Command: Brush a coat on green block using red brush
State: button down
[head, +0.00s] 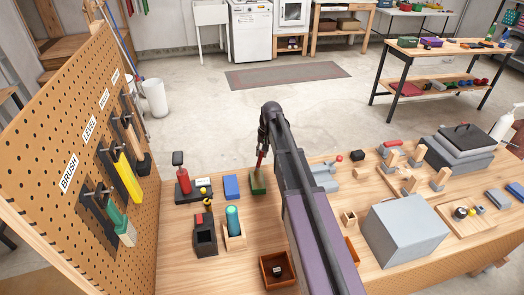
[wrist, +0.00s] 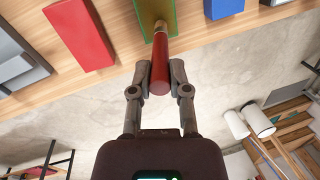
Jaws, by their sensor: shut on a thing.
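The green block (head: 258,187) lies on the wooden workbench, left of my arm in the head view. It also shows at the top of the wrist view (wrist: 169,14). The red brush (head: 260,159) stands nearly upright, its pale bristle end down at the green block's top; I cannot tell how firmly it touches. In the wrist view the brush's red handle (wrist: 159,72) lies between my fingers. My gripper (wrist: 160,78) is shut on the handle above the block. In the head view my arm partly hides the gripper.
A holder with a teal cylinder (head: 233,218) stands nearer. A pegboard (head: 75,130) with hanging tools rises at left. A large grey box (head: 404,235) stands at right.

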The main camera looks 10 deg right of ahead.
jog(key=shift+s+a, duration=0.1)
jog(key=shift+s, duration=0.65)
jog(key=shift+s+a, duration=0.1)
jog(key=shift+s, duration=1.55)
jog(key=shift+s+a, duration=0.15)
jog(key=shift+s, duration=1.2)
